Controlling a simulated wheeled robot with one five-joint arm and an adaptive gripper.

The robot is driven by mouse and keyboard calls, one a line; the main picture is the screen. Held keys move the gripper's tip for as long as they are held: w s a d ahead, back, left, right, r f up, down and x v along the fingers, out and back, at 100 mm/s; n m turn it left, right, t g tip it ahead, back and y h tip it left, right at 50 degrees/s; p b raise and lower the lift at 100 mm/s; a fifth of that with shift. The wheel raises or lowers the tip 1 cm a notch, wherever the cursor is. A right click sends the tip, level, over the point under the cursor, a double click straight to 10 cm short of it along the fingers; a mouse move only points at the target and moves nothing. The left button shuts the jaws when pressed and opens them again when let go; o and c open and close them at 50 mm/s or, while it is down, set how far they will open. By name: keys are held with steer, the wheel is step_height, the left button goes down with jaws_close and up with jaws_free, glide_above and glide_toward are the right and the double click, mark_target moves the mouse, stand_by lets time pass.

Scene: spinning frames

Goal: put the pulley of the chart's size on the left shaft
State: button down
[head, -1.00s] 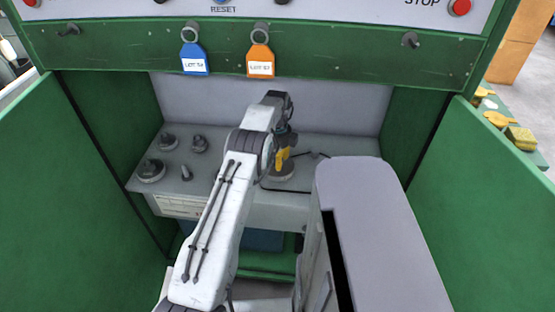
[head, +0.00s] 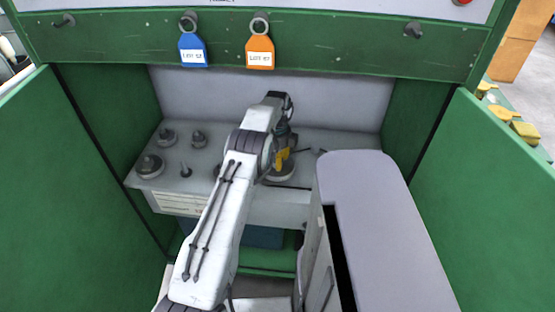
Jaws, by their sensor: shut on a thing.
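My gripper (head: 283,158) is over the right half of the grey bench inside the green cabinet. It is shut on a grey disc-like pulley (head: 281,174), which shows just below the yellow part of the gripper. Whether the pulley touches the bench or a shaft cannot be told. On the left of the bench are a large dark pulley (head: 150,165), two smaller pulley-like parts (head: 167,138) (head: 199,139) and a slim upright peg (head: 186,171). A pale printed sheet, perhaps the chart (head: 180,203), is on the bench front; its text is unreadable. No left shaft can be told for certain.
Green cabinet doors stand open on both sides. A blue tag (head: 193,52) and an orange tag (head: 260,54) hang from the green beam (head: 340,51) above. Dark thin parts (head: 312,151) lie right of my gripper. The bench centre is partly hidden by my arm.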

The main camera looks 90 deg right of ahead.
steer(key=shift+r, duration=0.1)
steer(key=shift+c, duration=1)
jaws_free()
steer(key=shift+r+p, duration=3.2)
steer(key=shift+r, duration=1.8)
steer(key=shift+f, duration=0.1)
